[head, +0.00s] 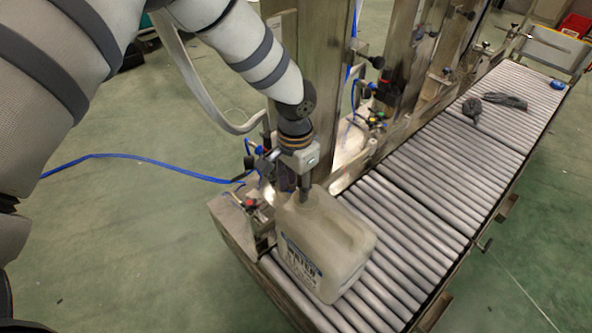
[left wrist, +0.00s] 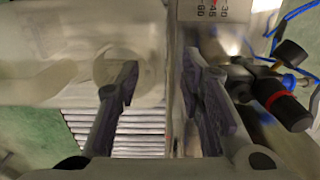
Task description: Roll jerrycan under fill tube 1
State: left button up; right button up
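A translucent whitish jerrycan (head: 335,250) with blue lettering stands upright on the near end of the roller conveyor. Its neck and handle are on top. My left gripper (head: 302,192) points down at the jerrycan's top, by the neck. In the left wrist view my left gripper (left wrist: 165,82) has its two dark fingers spread apart. One finger overlaps the neck area of the jerrycan (left wrist: 60,55); the other is in front of a metal post. Contact cannot be told. Fill tube 1 cannot be made out for certain among the metal columns. My right gripper is not in view.
The roller conveyor (head: 430,160) runs away to the upper right, with mostly bare rollers.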

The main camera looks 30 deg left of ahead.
aim_at(296, 201)
pick_arm(q)
notch_tip(296, 201, down, 6)
jog(key=shift+b, duration=0.35)
jog(key=shift+w, duration=0.1)
grip_shut()
